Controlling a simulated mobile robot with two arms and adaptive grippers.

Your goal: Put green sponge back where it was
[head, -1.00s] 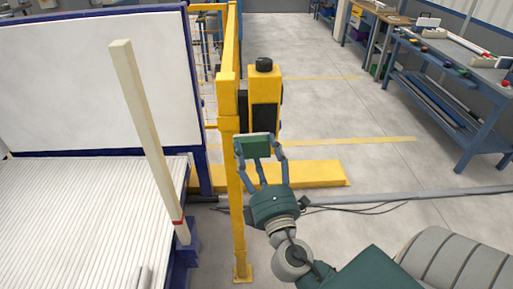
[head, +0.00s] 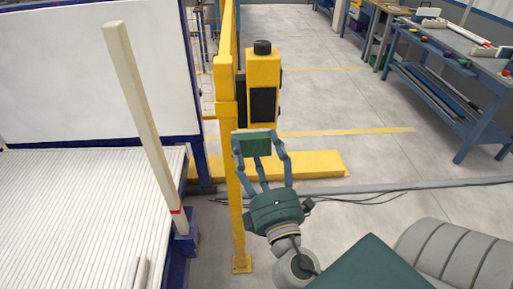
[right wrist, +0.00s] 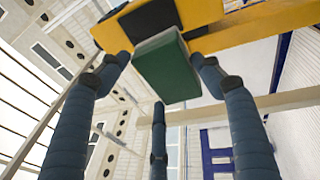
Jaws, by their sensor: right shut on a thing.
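The green sponge (head: 252,146) is a small block with a pale upper edge. My right gripper (head: 262,152) is shut on it and holds it up in front of the yellow post. In the right wrist view the sponge (right wrist: 166,66) sits between the tips of the blue fingers of my right gripper (right wrist: 160,72), with its green face towards the camera. A yellow box with dark panels (head: 263,72) stands just beyond and above the sponge. My left gripper is not in view.
A yellow post (head: 234,190) stands close left of my right gripper. A pale upright beam (head: 142,115) and a white slatted bed (head: 70,220) are at the left. A blue workbench (head: 460,75) is at the right. The grey floor between is largely clear.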

